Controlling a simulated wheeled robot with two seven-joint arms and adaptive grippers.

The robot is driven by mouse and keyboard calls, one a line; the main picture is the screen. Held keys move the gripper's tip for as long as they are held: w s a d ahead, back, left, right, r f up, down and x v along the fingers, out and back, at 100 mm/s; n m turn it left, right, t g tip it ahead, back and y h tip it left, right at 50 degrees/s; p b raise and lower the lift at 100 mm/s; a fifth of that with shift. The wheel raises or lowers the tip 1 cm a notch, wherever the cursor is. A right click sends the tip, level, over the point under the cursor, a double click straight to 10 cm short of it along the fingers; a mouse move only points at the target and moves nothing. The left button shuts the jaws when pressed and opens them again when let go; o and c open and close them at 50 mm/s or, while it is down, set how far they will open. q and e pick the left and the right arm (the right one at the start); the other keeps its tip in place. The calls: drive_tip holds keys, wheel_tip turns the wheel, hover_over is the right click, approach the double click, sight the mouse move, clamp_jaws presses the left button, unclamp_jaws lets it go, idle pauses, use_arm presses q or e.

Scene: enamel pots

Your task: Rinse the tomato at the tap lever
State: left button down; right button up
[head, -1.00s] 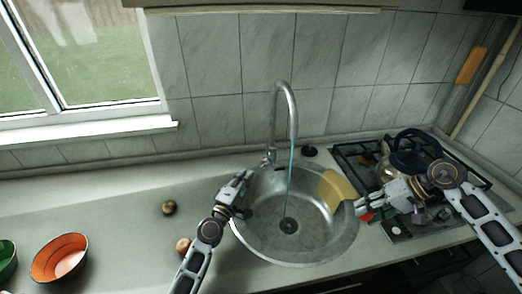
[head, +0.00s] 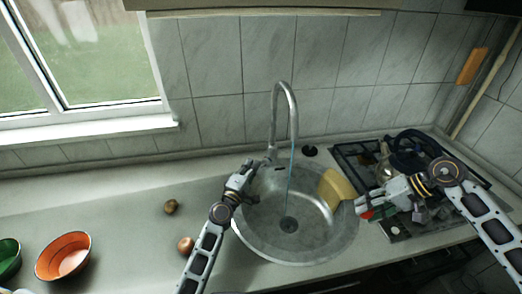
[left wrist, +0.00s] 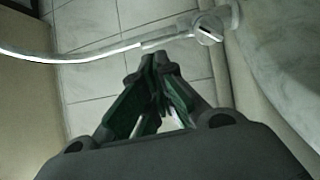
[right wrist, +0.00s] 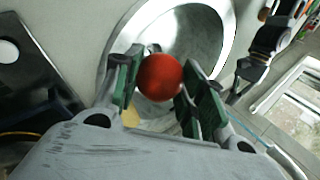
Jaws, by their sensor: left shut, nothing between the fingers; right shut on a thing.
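The red tomato (right wrist: 160,77) sits between the fingers of my right gripper (right wrist: 157,80) in the right wrist view. In the head view my right gripper (head: 366,206) is at the sink's right rim, with only a little of the tomato (head: 367,214) showing. A thin bluish stream (head: 291,180) falls from the curved tap (head: 293,112) into the round steel sink (head: 262,246). My left gripper (head: 250,166) is shut and empty by the tap's base, which it partly hides. In the left wrist view its fingertips (left wrist: 157,60) point toward the tap lever (left wrist: 206,36), apart from it in the picture.
A yellow object (head: 338,188) lies at the sink's right side. The hob (head: 350,157) with pots stands at the right. An orange bowl (head: 63,256), a green bowl (head: 9,259) and two small round brownish items (head: 171,207) are on the left counter. The back-left counter is clear.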

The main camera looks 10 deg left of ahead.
sight(268, 148)
use_arm(q)
drive_tip(key=shift+p+x, duration=0.3)
drive_tip(key=shift+x, duration=4)
use_arm(e)
drive_tip(key=shift+r, duration=0.4)
use_arm(q)
drive_tip(key=shift+w, duration=0.1)
